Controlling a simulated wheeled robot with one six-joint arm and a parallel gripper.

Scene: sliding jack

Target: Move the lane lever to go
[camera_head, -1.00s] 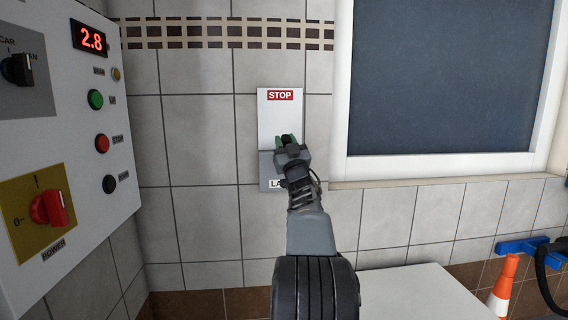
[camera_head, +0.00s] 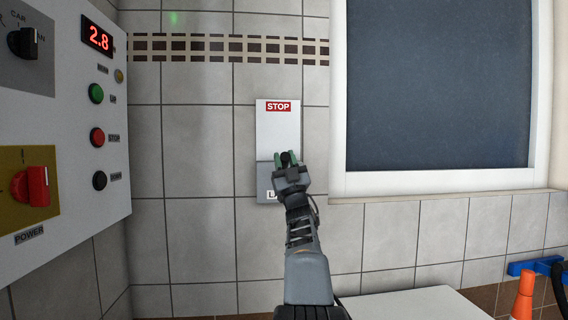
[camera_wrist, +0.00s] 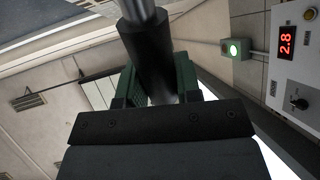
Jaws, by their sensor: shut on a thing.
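The lane lever's plate (camera_head: 278,130) is on the tiled wall, white above with a red STOP label (camera_head: 278,107) at its top. Its lower part is grey, with a label partly hidden by my gripper. My gripper (camera_head: 286,158) is in front of the plate, its green fingers shut on the lever's dark handle (camera_head: 286,159). In the wrist view, the black lever handle (camera_wrist: 153,55) with a metal rod (camera_wrist: 138,9) stands between the green fingers (camera_wrist: 157,85). Any go label is hidden or not readable.
A control panel (camera_head: 70,140) with a red 2.8 display, buttons and a power switch is at left. A window (camera_head: 440,85) is at right. An orange cone (camera_head: 523,297) is low right. The wrist view shows a lit green lamp (camera_wrist: 235,49).

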